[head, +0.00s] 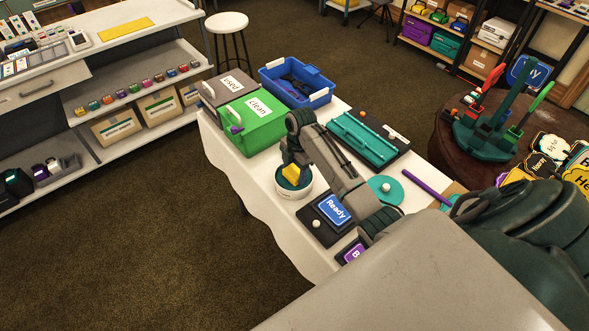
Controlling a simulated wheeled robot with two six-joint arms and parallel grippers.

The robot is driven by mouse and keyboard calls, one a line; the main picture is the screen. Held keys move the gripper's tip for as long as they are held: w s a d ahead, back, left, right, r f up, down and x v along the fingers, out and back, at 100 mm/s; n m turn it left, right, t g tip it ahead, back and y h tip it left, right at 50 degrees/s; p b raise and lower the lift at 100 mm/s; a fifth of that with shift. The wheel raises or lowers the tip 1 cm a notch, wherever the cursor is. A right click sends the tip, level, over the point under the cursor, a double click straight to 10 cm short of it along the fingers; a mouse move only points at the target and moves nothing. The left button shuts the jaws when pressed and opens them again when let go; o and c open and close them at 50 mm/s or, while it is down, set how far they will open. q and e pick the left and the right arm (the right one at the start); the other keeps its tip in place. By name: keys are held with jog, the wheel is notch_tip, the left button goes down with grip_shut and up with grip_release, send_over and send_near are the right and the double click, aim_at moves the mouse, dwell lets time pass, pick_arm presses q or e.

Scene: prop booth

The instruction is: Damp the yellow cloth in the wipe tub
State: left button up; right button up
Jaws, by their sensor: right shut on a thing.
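The wipe tub (306,188) is a round white tub with a teal inside, standing on the white-covered table. My right gripper (291,164) points down over it, shut on the yellow cloth (291,172). The cloth hangs at the tub's opening, in front of the teal inside. I cannot tell whether it touches the inside. The fingertips are small and partly hidden by my arm. My left gripper is out of view.
On the table (262,200), a green box marked "clean" (252,125), a grey box marked "used" (224,89) and a blue crate (318,100) stand behind the tub.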

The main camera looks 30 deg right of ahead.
aim_at(294, 172)
jog(key=shift+s+f+p, duration=0.1)
jog(key=shift+p, duration=0.2)
dwell(1.4)
notch_tip(294, 172, up, 7)
jog(key=p, duration=0.7)
jog(key=shift+p, duration=0.3)
dwell(0.3)
